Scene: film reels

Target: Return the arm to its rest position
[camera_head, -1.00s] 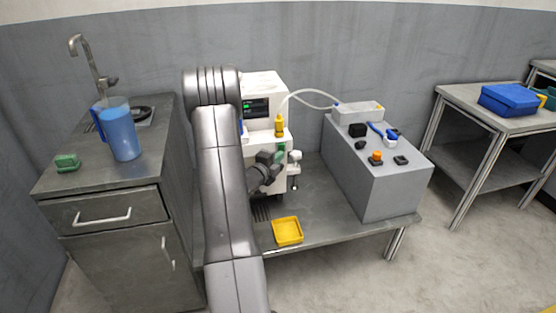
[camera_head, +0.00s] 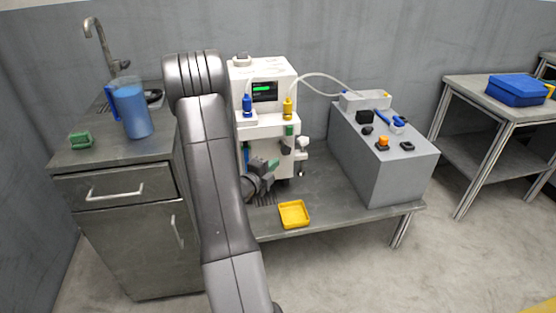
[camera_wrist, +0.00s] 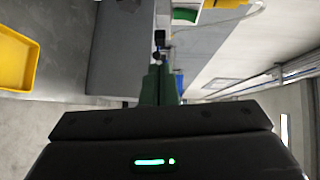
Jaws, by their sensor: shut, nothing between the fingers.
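My gripper (camera_head: 273,163) shows in the head view in front of the white machine (camera_head: 262,70), partly hidden behind my own dark arm. In the wrist view its green fingers (camera_wrist: 160,84) are together with nothing between them. My arm rises at the left of the machine, bends at the top and folds down towards the gripper. Whether the gripper touches the machine cannot be told.
A yellow tray (camera_head: 294,214) lies on the low metal table, right of my arm; it also shows in the wrist view (camera_wrist: 14,50). A grey block (camera_head: 385,172) carries small parts. Left, a counter holds a blue pitcher (camera_head: 131,108) and green object (camera_head: 80,140).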

